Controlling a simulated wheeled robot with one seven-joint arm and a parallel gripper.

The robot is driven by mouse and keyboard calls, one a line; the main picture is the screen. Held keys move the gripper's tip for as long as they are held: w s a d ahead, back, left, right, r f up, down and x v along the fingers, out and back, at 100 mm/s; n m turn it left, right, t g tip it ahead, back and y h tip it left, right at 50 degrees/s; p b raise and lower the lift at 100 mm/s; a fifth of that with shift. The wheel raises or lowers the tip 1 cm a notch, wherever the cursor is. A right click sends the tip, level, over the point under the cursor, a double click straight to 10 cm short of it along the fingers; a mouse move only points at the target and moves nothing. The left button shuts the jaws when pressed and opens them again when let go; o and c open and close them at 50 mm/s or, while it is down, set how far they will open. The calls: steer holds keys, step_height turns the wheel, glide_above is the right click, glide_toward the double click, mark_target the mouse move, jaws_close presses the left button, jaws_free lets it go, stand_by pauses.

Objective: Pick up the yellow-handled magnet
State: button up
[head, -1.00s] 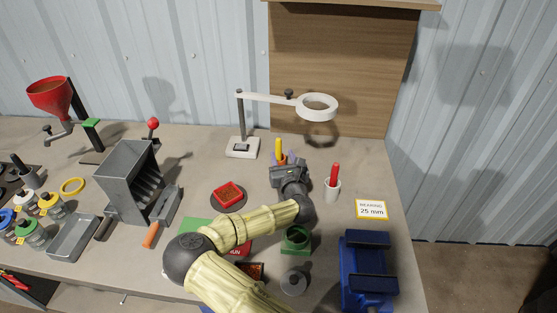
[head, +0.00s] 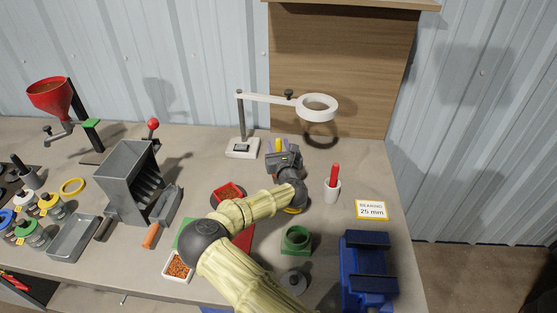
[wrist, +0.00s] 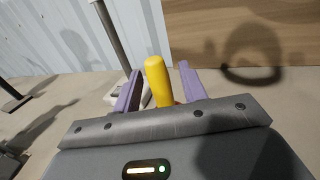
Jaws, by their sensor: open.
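The yellow-handled magnet (head: 278,145) stands at the back of the bench, in front of the wooden panel. In the head view only the upper part of its yellow handle shows; my gripper hides the rest. In the wrist view the yellow handle (wrist: 158,80) stands upright between the two purple fingers, with a gap on each side. My gripper (wrist: 160,88) is open around the handle; it also shows in the head view (head: 284,153). The lower end of the magnet is hidden behind the gripper body.
A white ring-lamp stand (head: 242,148) is just left of my gripper. A white cup (head: 332,191) with a red-handled tool is to the right. A green block (head: 296,241), a blue vise (head: 367,270) and a red tray (head: 229,190) are nearer. The back right bench is clear.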

steer(key=shift+c, duration=0.4)
jaws_close()
step_height(320, 180, up, 10)
steer(key=shift+b, duration=0.6)
steer(key=shift+r, duration=0.1)
stand_by(0.4)
